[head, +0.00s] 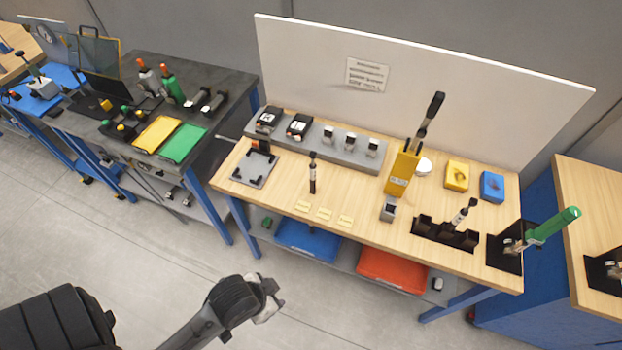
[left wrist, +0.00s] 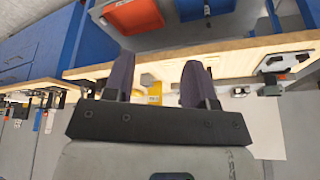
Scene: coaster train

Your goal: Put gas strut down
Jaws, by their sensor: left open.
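My left gripper (head: 270,297) is over the floor in front of the wooden workbench, apart from it. In the left wrist view its two dark fingers (left wrist: 157,78) are spread with nothing held between them. I cannot tell for sure which item is the gas strut. A slim black and silver cylinder (head: 313,173) stands upright on the bench. Another short black and silver cylinder (head: 461,214) sits tilted at a black cradle (head: 432,231) near the right front. A black-handled piece (head: 430,117) rises from a yellow holder (head: 402,172). My right gripper is not in view.
The wooden bench (head: 370,215) carries a grey block row (head: 330,150), a yellow box (head: 457,175), a blue box (head: 492,186) and a green-handled clamp (head: 550,228). Blue (head: 307,240) and red (head: 390,268) bins sit below. A dark bench (head: 215,77) stands left. The front floor is clear.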

